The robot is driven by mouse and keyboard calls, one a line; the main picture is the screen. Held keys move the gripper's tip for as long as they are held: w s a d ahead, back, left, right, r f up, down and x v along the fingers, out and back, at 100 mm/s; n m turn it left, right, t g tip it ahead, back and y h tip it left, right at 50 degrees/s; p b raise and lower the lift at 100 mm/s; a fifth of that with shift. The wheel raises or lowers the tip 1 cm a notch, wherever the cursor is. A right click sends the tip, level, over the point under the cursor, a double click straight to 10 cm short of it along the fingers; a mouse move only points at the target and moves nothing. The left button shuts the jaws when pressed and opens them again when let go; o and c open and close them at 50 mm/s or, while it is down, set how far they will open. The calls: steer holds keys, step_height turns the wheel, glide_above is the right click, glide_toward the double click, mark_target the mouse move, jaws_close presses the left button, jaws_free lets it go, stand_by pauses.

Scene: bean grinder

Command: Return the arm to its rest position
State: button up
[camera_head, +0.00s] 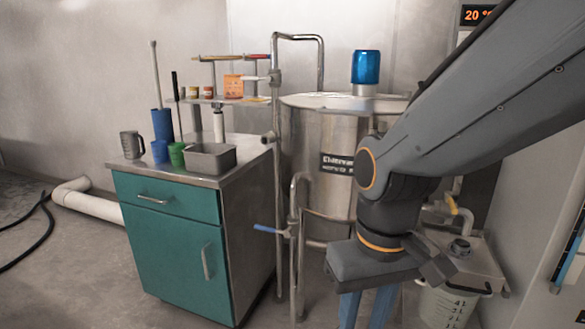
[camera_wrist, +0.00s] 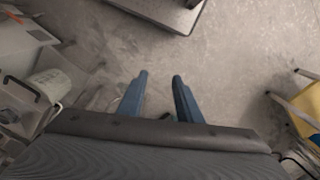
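My arm (camera_head: 480,100) reaches in from the upper right of the head view, bent at the elbow, with the wrist pointing down. My gripper (camera_head: 366,310) hangs at the lower right, in front of the steel tank, and its fingertips run off the bottom edge. In the wrist view my gripper (camera_wrist: 158,78) points over bare floor. Its two blue fingers stand apart with nothing held between their tips.
A teal cabinet (camera_head: 175,250) with cups and a metal tin stands left. The steel tank (camera_head: 310,150), pipes and a blue-handled valve (camera_head: 268,229) are behind my gripper. A white bucket (camera_head: 445,305) is right. A yellow-topped metal-legged object (camera_wrist: 305,118) stands right in the wrist view.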

steer(key=d+r+m+p, duration=0.2)
steer(key=d+r+p, duration=0.6)
steer(key=p, duration=0.9)
steer(key=shift+s+d+r+m+h, duration=0.2)
steer(key=shift+d+r+m+h, duration=0.15)
steer(key=shift+r, duration=0.6)
steer(key=shift+c, duration=0.3)
